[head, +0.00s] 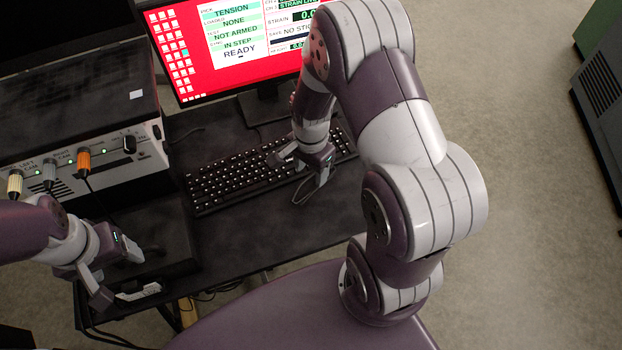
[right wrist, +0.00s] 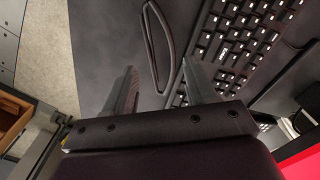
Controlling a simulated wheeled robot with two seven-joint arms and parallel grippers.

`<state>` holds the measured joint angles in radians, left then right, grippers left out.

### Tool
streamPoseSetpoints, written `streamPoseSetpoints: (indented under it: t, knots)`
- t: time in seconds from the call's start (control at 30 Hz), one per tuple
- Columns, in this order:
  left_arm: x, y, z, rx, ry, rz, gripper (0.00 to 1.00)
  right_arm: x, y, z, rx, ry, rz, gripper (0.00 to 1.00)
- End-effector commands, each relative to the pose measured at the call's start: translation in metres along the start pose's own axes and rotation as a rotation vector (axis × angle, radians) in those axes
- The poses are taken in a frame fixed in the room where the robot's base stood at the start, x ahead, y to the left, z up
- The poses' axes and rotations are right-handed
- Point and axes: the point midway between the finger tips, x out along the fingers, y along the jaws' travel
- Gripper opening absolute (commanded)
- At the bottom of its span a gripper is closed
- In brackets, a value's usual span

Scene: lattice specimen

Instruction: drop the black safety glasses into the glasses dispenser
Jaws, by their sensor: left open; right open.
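A thin dark loop, which looks like the black safety glasses (head: 312,187), lies on the dark desk (head: 270,232) by the front edge of the keyboard. In the right wrist view the glasses (right wrist: 151,50) show as a narrow black outline ahead of and between the fingertips. My right gripper (head: 303,163) is open just above the keyboard and glasses, with nothing held; its fingers also show in the right wrist view (right wrist: 160,80). My left gripper (head: 118,275) is open and empty at the desk's left front. I cannot make out a glasses dispenser in either view.
A keyboard (head: 235,180) lies in front of a red-screened monitor (head: 225,70). A control box (head: 75,135) with knobs and cables stands at the left. A wooden box-like thing (right wrist: 14,118) shows at the right wrist view's left edge. The desk front is mostly clear.

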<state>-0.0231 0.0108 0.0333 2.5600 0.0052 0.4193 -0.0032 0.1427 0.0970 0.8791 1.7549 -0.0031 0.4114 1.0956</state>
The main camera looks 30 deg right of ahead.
Motion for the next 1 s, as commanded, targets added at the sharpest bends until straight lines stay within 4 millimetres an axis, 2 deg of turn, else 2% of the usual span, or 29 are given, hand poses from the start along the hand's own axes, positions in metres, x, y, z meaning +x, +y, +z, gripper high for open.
streamPoseSetpoints:
  t: [0.1, 0.23, 0.3, 0.37, 0.53, 0.6, 0.67, 0.7, 0.77, 0.83, 0.9, 1.0]
  knots:
    - [0.0, 0.0, 0.0, 0.0, 0.0, 0.0, 0.7, -0.028, -0.001, 0.0, 0.0, 0.002, -0.003, 0.56]
    - [0.0, 0.0, 0.0, 0.0, 0.0, 0.0, 0.7, -0.047, 0.0, 0.0, -0.001, 0.0, -0.001, 0.56]
    - [-0.001, 0.0, 0.0, 0.0, 0.0, 0.0, 0.7, -0.057, 0.001, 0.004, -0.058, 0.002, -0.005, 0.56]
    - [-0.001, 0.0, 0.0, 0.0, 0.0, 0.0, 0.7, -0.072, 0.004, 0.013, -0.221, 0.011, -0.019, 0.56]
    - [0.0, 0.0, 0.0, 0.0, 0.0, 0.0, 0.7, -0.109, 0.029, 0.052, -0.905, 0.064, -0.065, 0.56]
    - [0.0, 0.0, 0.0, 0.0, 0.0, 0.0, 0.7, -0.116, 0.039, 0.062, -1.104, 0.085, -0.075, 0.55]
    - [0.003, 0.0, 0.0, 0.0, 0.0, 0.0, 0.7, -0.115, 0.047, 0.063, -1.189, 0.094, -0.075, 0.55]
    - [0.005, 0.0, 0.001, 0.0, 0.0, 0.0, 0.7, -0.107, 0.055, 0.061, -1.202, 0.08, -0.061, 0.55]
    - [0.009, 0.0, 0.001, 0.0, 0.0, 0.0, 0.7, -0.096, 0.051, 0.049, -1.172, 0.069, -0.05, 0.55]
    - [0.013, 0.0, 0.002, 0.0, 0.0, 0.0, 0.7, -0.079, 0.04, 0.029, -0.982, 0.044, -0.036, 0.55]
    - [0.016, 0.0, 0.002, 0.0, 0.0, 0.0, 0.7, -0.062, 0.028, 0.008, -0.69, 0.022, -0.023, 0.55]
    - [0.016, 0.0, 0.002, 0.0, 0.0, 0.0, 0.7, -0.048, 0.014, -0.011, -0.297, 0.004, -0.008, 0.55]
